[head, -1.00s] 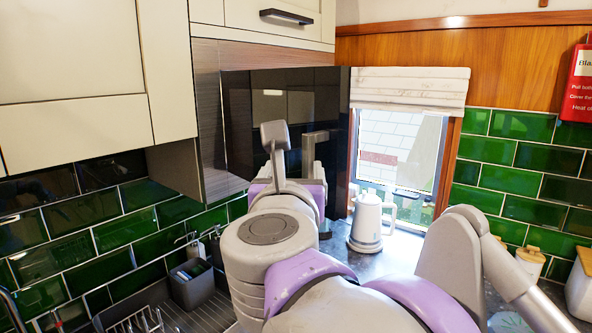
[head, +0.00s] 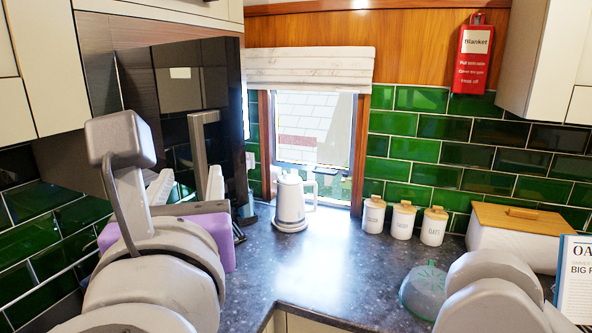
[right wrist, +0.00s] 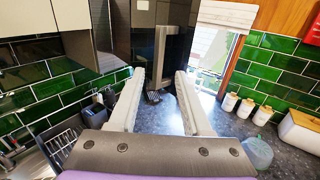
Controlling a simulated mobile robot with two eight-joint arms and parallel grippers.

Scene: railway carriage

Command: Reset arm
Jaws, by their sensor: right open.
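My right gripper (head: 190,172) is at the left of the head view, in front of the dark glossy panel. Its two pale fingers stand apart with nothing between them. They also show open and empty in the right wrist view (right wrist: 160,76), pointing at the dark panel and its upright handle. My left gripper is not in view.
A white kettle (head: 290,202) stands on the dark worktop (head: 305,262) by the window. Several lidded canisters, a bread bin (head: 515,236) and a green glass bowl (head: 424,290) are on the right. A dish rack (right wrist: 62,146) shows at left in the wrist view. The central worktop is clear.

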